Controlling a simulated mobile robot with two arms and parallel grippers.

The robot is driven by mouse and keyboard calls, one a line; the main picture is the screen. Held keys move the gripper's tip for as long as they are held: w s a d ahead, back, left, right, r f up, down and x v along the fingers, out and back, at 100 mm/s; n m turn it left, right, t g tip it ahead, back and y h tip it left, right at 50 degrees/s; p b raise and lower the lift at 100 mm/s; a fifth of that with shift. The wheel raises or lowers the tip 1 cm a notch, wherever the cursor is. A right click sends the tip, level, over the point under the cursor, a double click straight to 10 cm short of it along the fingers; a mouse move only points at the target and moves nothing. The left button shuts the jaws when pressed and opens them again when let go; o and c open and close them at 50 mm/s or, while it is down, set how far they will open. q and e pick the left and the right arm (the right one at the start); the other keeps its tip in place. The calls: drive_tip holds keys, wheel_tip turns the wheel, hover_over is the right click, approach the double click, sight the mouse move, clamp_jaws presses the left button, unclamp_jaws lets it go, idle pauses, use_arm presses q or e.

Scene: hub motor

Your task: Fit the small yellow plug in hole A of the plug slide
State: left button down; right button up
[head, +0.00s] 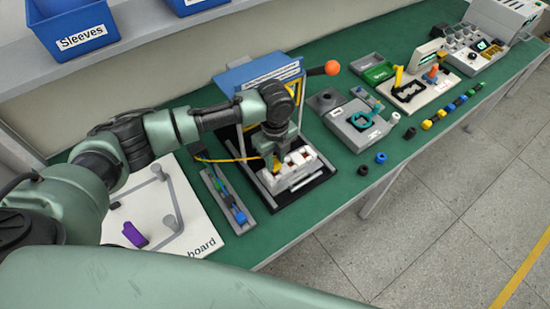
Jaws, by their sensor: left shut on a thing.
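My left gripper (275,152) points down over a white block with dark openings (299,157), which looks like the plug slide. The block sits in the dark frame of a lever press. The gripper is shut on a small yellow piece (277,164), which appears to be the small yellow plug. The yellow piece is at the left part of the block; whether it is inside an opening or just above it is too small to tell. Hole letters cannot be read. My right gripper is not in view.
The blue-topped press (258,72) has an orange-knobbed lever (332,68). A grey tray with wires (229,201) and a white board with a purple piece (134,235) lie left. A grey fixture (357,125) and several coloured small parts (441,113) lie right.

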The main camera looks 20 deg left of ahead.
use_arm(q)
drive_tip(key=shift+a+f, duration=0.1)
idle(0.3)
drive_tip(key=c, duration=1.1)
unclamp_jaws()
wheel_tip(320, 180, up, 7)
drive_tip(key=shift+f+b, duration=0.1)
drive_tip(key=shift+b, duration=0.65)
drive_tip(key=shift+r, duration=0.55)
